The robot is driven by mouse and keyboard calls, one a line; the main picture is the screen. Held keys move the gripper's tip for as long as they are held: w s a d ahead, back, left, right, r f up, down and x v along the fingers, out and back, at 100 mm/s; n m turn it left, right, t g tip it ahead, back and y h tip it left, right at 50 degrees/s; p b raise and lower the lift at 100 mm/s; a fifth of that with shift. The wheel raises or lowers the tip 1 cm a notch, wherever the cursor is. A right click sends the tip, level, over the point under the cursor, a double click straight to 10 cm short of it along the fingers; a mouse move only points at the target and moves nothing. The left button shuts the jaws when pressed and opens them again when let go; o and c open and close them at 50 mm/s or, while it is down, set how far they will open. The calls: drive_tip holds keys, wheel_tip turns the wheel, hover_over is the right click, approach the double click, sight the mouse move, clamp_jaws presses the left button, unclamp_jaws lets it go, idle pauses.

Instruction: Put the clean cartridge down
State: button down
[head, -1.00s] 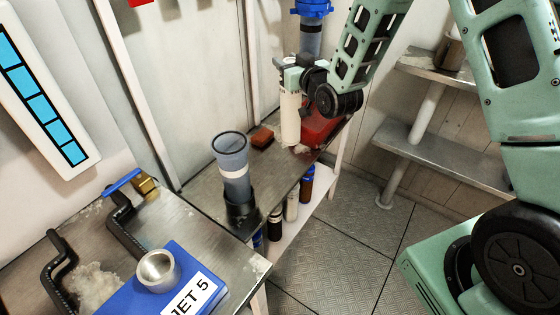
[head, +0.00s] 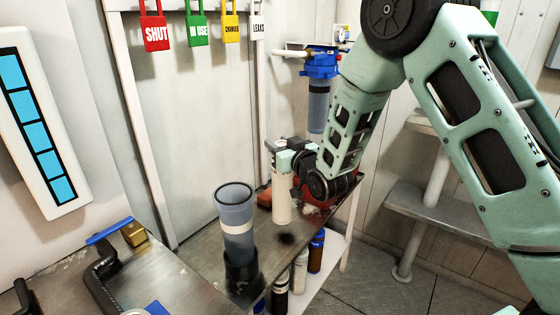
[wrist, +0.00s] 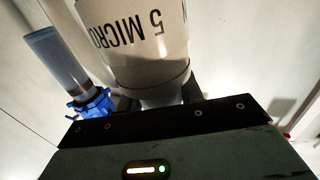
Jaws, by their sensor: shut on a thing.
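The clean cartridge (head: 282,197) is a white upright cylinder in the head view, held over the metal bench (head: 205,262). A dark shadow lies on the bench just below it, and its lower end looks a little above the surface. In the wrist view the cartridge (wrist: 140,40) shows printed lettering, "5 MICRO". My gripper (head: 283,160) is shut on the cartridge near its top. The fingertips are largely hidden in both views.
A clear blue-grey bowl (head: 235,212) stands in a black holder to the cartridge's left. A reddish-brown block (head: 264,200) and a red object (head: 338,190) lie behind. A blue-headed filter housing (head: 320,72) hangs on the wall. Bottles (head: 300,270) stand on the lower shelf.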

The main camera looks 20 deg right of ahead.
sight(282, 184)
drive_tip(key=shift+f, duration=1.9)
drive_tip(key=shift+f+b, duration=0.15)
drive_tip(key=shift+b, duration=0.2)
drive_tip(key=c, duration=0.9)
unclamp_jaws()
drive_tip(key=shift+r, duration=0.25)
